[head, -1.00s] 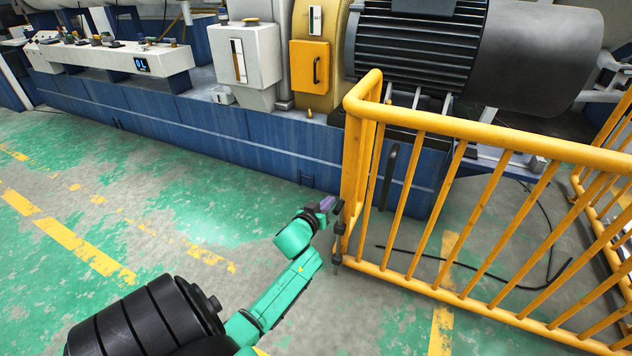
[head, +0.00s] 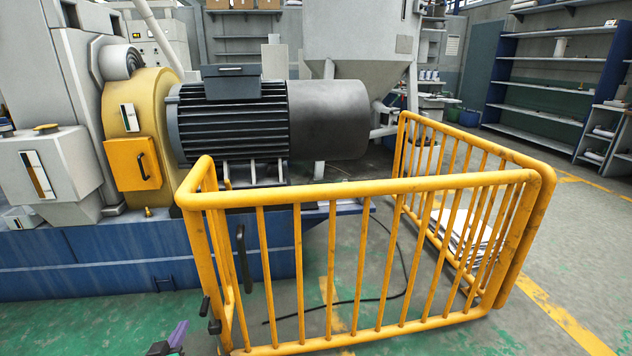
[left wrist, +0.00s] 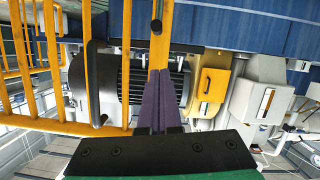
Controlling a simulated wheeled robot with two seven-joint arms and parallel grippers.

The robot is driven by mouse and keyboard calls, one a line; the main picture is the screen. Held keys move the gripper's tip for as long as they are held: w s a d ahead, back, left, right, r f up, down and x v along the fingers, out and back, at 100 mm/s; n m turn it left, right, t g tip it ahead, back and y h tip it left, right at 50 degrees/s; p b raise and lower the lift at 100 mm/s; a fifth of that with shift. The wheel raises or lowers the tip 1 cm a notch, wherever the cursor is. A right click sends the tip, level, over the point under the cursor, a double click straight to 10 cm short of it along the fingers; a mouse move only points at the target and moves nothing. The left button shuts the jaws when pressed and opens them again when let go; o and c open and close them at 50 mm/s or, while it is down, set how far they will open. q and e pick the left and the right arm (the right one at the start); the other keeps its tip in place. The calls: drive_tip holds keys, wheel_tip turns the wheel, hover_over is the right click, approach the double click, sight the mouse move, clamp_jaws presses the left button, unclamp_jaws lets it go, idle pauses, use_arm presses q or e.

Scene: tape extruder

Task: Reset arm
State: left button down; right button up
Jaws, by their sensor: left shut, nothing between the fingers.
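My left gripper (head: 179,333) just shows at the bottom edge of the head view, with one purple finger tip visible beside the near post of the yellow safety fence (head: 360,188). In the left wrist view the two purple fingers of my left gripper (left wrist: 161,78) lie together with nothing between them. The fence (left wrist: 46,50) stands behind them in that upside-down view; I cannot tell whether they touch it. My right gripper is not in view.
The fence has a black handle (head: 243,258) and a black latch (head: 213,325) at its near left corner. Behind it stand a motor (head: 232,125) and a blue machine base (head: 100,260). Shelves (head: 555,80) stand at the far right. Green floor (head: 90,330) is open at front left.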

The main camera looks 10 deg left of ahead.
use_arm(q)
drive_tip(key=s+d+f+m+g+h, duration=0.6)
drive_tip(key=s+d+f+g, duration=0.6)
drive_tip(key=s+d+f, duration=0.55)
drive_tip(key=s+a+r+m+g+y+p, duration=0.1)
drive_tip(key=s+a+r+p, duration=0.2)
drive_tip(key=s+p, duration=1.5)
drive_tip(key=p, duration=0.7)
drive_tip(key=shift+s+m+y+p, duration=0.25)
drive_tip(key=shift+m+y+p, duration=0.05)
drive_tip(key=shift+m, duration=0.1)
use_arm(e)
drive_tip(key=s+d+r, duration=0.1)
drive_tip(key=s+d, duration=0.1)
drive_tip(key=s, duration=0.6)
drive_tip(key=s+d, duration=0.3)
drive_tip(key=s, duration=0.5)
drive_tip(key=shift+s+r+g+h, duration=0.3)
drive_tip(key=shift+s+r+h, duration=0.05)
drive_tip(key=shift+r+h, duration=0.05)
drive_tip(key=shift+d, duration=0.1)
